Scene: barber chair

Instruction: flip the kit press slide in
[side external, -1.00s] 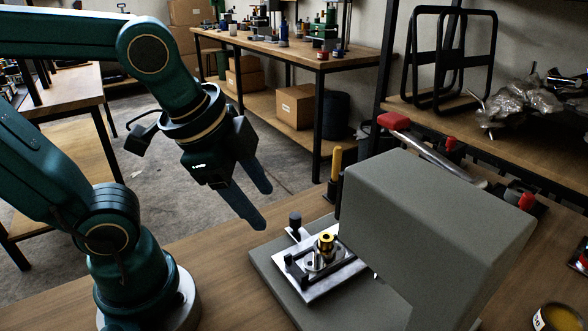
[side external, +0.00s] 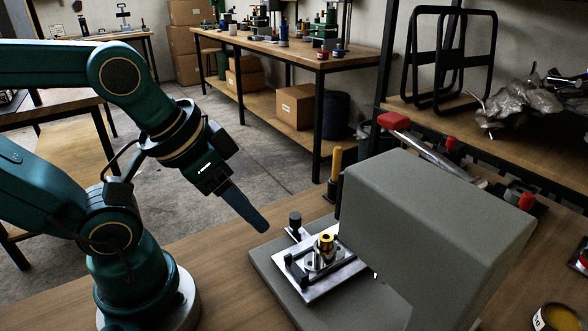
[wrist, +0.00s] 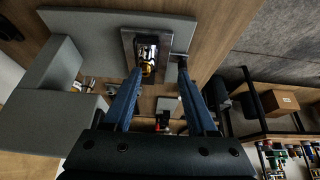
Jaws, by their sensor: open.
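The grey press (side external: 440,215) stands on the bench with a flat grey base plate (side external: 272,268). Its metal slide (side external: 322,289) sits out in front of the press body, to its left. A kit with a brass top (side external: 326,242) stands upright on the slide. A dark knob (side external: 295,220) sticks up at the slide's far left edge. In the wrist view my gripper (wrist: 160,72) is open and empty, with the slide (wrist: 128,42) and kit (wrist: 148,68) beyond the fingertips.
A yellow-handled tool (side external: 335,163) stands behind the slide. An open tin (side external: 556,318) is at the lower right.

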